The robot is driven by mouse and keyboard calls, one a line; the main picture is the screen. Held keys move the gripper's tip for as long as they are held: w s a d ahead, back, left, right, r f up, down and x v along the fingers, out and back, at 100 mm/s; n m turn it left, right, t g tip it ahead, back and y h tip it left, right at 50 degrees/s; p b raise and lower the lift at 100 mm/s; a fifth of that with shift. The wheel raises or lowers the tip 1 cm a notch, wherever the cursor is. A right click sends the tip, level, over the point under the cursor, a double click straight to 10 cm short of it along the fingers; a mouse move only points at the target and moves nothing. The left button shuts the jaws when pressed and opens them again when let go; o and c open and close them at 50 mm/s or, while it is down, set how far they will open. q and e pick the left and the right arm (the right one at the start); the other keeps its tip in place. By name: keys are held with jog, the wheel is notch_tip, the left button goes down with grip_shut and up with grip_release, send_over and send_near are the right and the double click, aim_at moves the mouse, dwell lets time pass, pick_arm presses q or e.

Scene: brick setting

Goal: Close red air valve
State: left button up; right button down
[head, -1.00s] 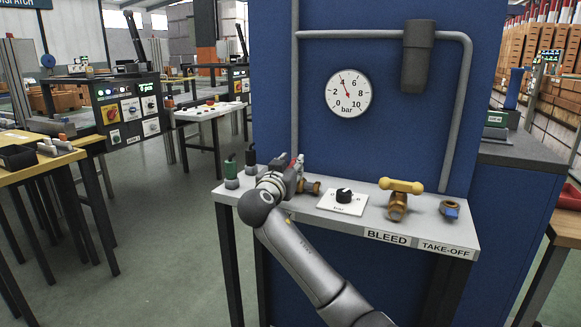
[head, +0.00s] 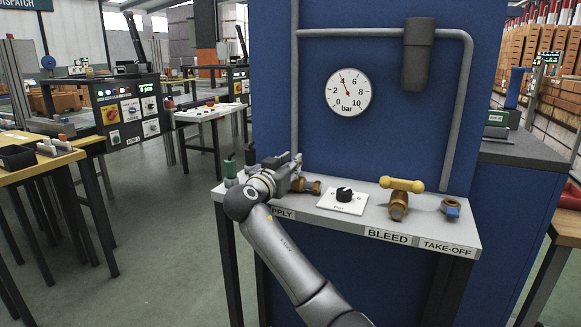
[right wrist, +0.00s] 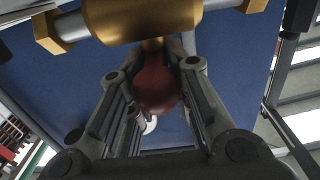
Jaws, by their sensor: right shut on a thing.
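The red air valve's handle (right wrist: 155,84) shows in the right wrist view between the two fingers of my right gripper (right wrist: 155,90), which is shut on it. The brass valve body (right wrist: 140,18) is just beyond the handle. In the head view my right gripper (head: 290,172) is at the left part of the grey bench, over the supply label, and hides the red handle. The brass end of the valve (head: 312,186) shows just right of the gripper. My left gripper is not in view.
On the bench (head: 375,211) to the right are a black knob (head: 344,195), the yellow-handled bleed valve (head: 400,187) and a take-off fitting (head: 450,208). Green (head: 230,168) and black (head: 250,156) plugs stand left. A gauge (head: 349,92) hangs on the blue panel behind.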

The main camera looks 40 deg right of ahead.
jog(key=shift+f, duration=0.15)
jog(key=c, duration=1.4)
grip_release()
jog(key=shift+a, duration=0.1)
jog(key=shift+c, duration=0.2)
jog(key=v, duration=1.2)
